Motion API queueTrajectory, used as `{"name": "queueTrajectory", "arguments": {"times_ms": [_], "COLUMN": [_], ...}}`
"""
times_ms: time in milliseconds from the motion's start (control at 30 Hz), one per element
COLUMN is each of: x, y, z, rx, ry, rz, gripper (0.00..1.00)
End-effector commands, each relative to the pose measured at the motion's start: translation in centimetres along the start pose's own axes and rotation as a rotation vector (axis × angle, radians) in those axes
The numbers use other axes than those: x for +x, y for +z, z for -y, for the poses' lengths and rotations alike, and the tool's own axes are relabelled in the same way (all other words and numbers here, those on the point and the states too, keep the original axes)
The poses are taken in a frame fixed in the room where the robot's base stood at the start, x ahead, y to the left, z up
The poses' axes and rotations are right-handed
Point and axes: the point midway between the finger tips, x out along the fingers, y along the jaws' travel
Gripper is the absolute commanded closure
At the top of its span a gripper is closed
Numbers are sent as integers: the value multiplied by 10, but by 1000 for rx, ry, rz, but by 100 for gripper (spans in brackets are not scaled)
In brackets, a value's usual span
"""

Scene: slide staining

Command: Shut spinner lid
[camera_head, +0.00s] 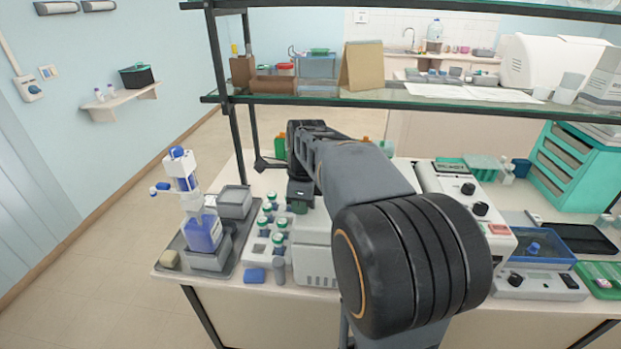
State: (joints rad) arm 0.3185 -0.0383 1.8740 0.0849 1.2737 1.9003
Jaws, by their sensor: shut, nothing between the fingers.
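A white boxy machine with front vents (314,266), which looks like the spinner, stands on the bench in the middle, partly behind my arm. Its right side and much of its top are hidden by my arm, so I cannot make out the lid or its angle. My gripper (299,196) points down above the back left part of this machine. It is small and dark here, and its fingers look shut with nothing held. I cannot tell whether it touches the machine.
Left of the machine are a rack of green-capped bottles (264,241) and a grey tray (172,256) with a blue-white dispenser (203,225). A white instrument with black knobs (455,195) stands right of my arm. A glass shelf (405,103) spans above the bench.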

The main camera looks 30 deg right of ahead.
Motion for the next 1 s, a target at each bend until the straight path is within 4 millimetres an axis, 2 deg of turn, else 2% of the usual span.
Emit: {"name": "queueTrajectory", "arguments": {"times_ms": [200,267,400,600,800,1000], "x": [-48,-53,-83,-117,-135,-140], "y": [2,2,5,8,10,10], "z": [0,1,1,1,1,0], "rx": [3,4,5,4,4,-1], "ry": [-14,-19,-20,-20,-19,-18], "rz": [7,8,8,7,7,6], "gripper": [100,100,100,100,100,100]}}
